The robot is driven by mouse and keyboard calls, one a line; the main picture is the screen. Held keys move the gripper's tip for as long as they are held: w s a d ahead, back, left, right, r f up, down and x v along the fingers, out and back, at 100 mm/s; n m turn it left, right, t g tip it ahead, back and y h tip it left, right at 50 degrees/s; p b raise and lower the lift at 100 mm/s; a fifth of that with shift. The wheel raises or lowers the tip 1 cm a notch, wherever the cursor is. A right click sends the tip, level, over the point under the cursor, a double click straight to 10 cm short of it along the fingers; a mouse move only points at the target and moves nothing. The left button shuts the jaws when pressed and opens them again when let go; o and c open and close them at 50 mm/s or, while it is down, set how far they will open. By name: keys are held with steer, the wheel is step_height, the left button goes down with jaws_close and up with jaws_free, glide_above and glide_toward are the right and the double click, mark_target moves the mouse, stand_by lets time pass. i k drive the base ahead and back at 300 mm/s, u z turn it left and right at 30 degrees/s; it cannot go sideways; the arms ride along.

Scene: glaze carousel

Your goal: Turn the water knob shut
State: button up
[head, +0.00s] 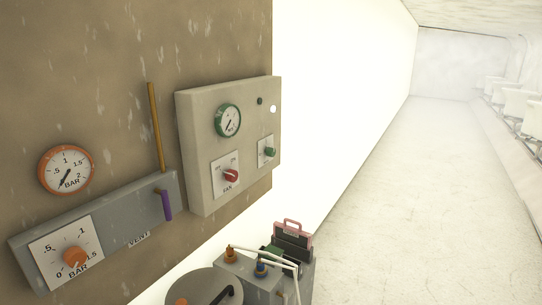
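No knob here carries a label that I can read as water. On the pale wall box are a red knob (230,175) on a white plate marked FAN and a green knob (270,152) on a smaller plate, whose lettering is too small to read. A green-rimmed gauge (228,120) sits above them. Lower left, an orange knob (76,257) sits on a white BAR dial, below an orange-rimmed BAR gauge (67,170). A purple lever (166,205) hangs on the grey panel, above the word VENT. My gripper is not in view.
The pale box (200,195) and grey panel (112,222) stand out from a brown wall, with a tan vertical pipe (155,125) between. Low in front are orange and blue fittings (262,269) with white hoses. Open pale floor (405,190) lies to the right.

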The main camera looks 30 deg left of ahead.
mark_target(270, 151)
steer(key=z, duration=0.05)
steer(key=k, duration=0.55)
steer(key=u, duration=1.05)
steer(key=i, duration=0.95)
steer(key=u, duration=0.05)
steer(key=k, duration=0.55)
